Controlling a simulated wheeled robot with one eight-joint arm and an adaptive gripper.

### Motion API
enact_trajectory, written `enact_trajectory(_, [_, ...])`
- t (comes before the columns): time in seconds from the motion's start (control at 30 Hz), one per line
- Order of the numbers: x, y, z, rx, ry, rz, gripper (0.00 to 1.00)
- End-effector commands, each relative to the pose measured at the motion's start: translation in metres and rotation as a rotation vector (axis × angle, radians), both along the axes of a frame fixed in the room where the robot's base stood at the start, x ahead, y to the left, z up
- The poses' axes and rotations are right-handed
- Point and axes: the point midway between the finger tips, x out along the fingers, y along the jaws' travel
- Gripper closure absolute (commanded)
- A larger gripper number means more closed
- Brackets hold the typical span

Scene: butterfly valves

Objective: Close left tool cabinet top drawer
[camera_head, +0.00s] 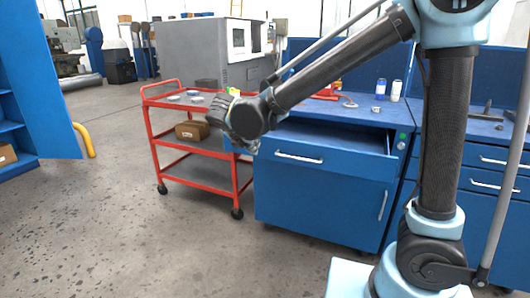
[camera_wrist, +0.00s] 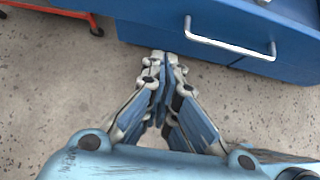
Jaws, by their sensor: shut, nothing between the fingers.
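The left tool cabinet (camera_head: 320,205) is blue and stands at the centre of the head view. Its top drawer (camera_head: 325,151) is pulled out, with part of its inside showing behind the front panel. A pale bar handle (camera_head: 298,158) runs across the drawer front. In the wrist view the drawer's handle (camera_wrist: 230,46) is at the upper right. My gripper (camera_wrist: 165,56) is shut and empty, its tips close to the blue front's edge and left of the handle. I cannot tell whether they touch it. In the head view my wrist hides the drawer's left end.
A red cart (camera_head: 165,151) with a cardboard box (camera_head: 192,130) stands left of the cabinet. Another blue cabinet (camera_head: 483,190) is at the right, partly behind my arm. The floor (camera_head: 150,240) in front is clear.

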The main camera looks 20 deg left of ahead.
Motion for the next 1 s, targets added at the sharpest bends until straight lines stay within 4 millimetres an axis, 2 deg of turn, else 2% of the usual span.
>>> enact_trajectory(0.17, [0.011, 0.0, -0.012, -0.002, -0.001, 0.002, 1.0])
enact_trajectory(0.67, [0.073, -0.006, -0.072, 0.0, -0.001, -0.001, 1.0])
enact_trajectory(0.8, [0.092, -0.008, -0.07, -0.001, -0.001, -0.001, 1.0])
enact_trajectory(1.0, [0.106, -0.009, -0.07, 0.0, -0.001, 0.0, 1.0])
